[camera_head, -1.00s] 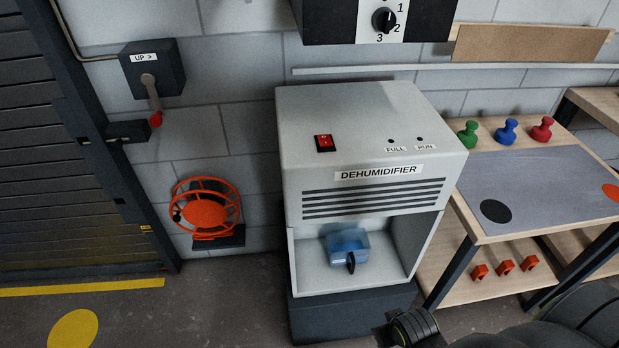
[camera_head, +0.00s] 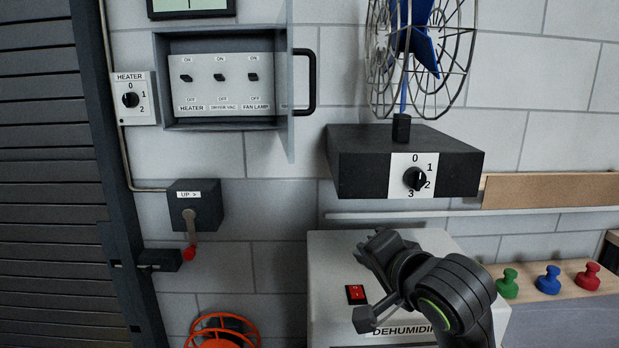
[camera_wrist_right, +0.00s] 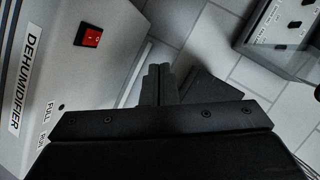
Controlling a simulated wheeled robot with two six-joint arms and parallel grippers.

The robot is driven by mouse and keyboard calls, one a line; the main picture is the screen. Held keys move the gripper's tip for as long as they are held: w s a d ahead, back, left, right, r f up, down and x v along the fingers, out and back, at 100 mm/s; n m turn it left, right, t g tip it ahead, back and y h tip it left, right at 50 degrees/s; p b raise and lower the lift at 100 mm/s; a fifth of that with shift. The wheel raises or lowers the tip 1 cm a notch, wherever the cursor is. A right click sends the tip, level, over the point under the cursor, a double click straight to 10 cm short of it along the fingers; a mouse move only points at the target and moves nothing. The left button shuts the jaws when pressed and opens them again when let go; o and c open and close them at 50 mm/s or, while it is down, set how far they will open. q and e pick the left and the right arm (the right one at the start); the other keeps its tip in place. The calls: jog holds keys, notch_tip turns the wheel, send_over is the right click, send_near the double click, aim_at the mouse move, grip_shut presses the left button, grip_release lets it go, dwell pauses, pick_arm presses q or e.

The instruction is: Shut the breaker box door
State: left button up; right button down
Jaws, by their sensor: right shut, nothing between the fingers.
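The breaker box (camera_head: 161,80) is on the wall at upper left in the head view. Its door (camera_head: 290,120) stands open, hinged at the right side and swung out towards me, seen nearly edge-on. A black handle (camera_head: 312,82) is on the door's right face. In the right wrist view the switch panel (camera_wrist_right: 285,22) shows at upper right. My right gripper (camera_head: 376,242) is below and right of the door, apart from it, in front of the dehumidifier. Its fingers (camera_wrist_right: 159,80) are shut and empty. My left gripper is in neither view.
The dehumidifier (camera_head: 335,262) stands below my right gripper. A fan on a black base (camera_head: 360,160) sits right of the door. A crank box (camera_head: 182,212) is below the breaker box, with an orange reel (camera_head: 222,318) lower down. Bare wall lies between.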

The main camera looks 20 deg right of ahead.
jog(key=s+a+r+m+t+y, duration=0.1)
jog(key=s+r+m+t, duration=0.1)
jog(key=r, duration=0.8)
jog(key=s+a+r+m+t, duration=0.1)
jog(key=a+r+m+t, duration=0.15)
jog(key=r, duration=0.65)
jog(key=w+a+p, duration=0.4)
jog(key=w+p, duration=0.1)
jog(key=w, duration=0.5)
jog(key=shift+w, duration=0.15)
jog(key=shift+g, duration=0.25)
